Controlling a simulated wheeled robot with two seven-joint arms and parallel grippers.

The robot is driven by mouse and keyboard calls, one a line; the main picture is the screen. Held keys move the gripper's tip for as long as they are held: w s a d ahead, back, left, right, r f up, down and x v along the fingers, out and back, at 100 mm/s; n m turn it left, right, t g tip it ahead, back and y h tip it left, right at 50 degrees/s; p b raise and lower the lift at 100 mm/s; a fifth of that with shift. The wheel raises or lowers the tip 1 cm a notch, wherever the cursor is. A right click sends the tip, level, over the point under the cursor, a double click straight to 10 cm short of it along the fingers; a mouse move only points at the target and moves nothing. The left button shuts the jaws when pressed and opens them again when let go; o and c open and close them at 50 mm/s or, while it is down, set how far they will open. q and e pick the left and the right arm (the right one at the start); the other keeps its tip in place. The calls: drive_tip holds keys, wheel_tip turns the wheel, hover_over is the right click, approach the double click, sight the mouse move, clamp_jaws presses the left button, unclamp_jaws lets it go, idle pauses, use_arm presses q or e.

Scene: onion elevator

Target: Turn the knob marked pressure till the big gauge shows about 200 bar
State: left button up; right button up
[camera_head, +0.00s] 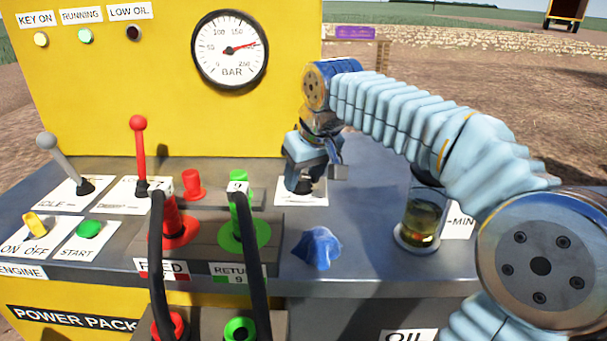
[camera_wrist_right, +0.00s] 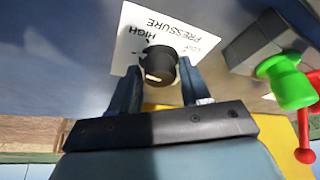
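The big round gauge (camera_head: 230,49), marked BAR, is on the yellow panel. Its red-tipped needle points right and slightly up, between the 150 and 250 marks, at about 200; the needle covers the number there. The black pressure knob (camera_wrist_right: 158,65) is on a white plate marked PRESSURE, HIGH and LOW (camera_wrist_right: 165,38). A pale mark on the knob faces down in the right wrist view. My right gripper (camera_wrist_right: 160,66) has a finger against each side of the knob, shut on it. In the head view the gripper (camera_head: 305,184) hides most of the knob. My left gripper is out of view.
Left of the right gripper are a green coupling (camera_head: 240,228), black hoses (camera_head: 251,255) and a red-knobbed lever (camera_head: 139,150). A blue cloth-like lump (camera_head: 317,248) lies in front. A glass of yellowish liquid (camera_head: 424,220) stands at the right under my arm.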

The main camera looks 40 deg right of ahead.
drive_tip(key=shift+o, duration=1.1)
drive_tip(key=v, duration=1.3)
drive_tip(key=shift+s+r+p, duration=0.15)
drive_tip(key=shift+r+p, duration=0.2)
drive_tip(key=shift+p, duration=0.05)
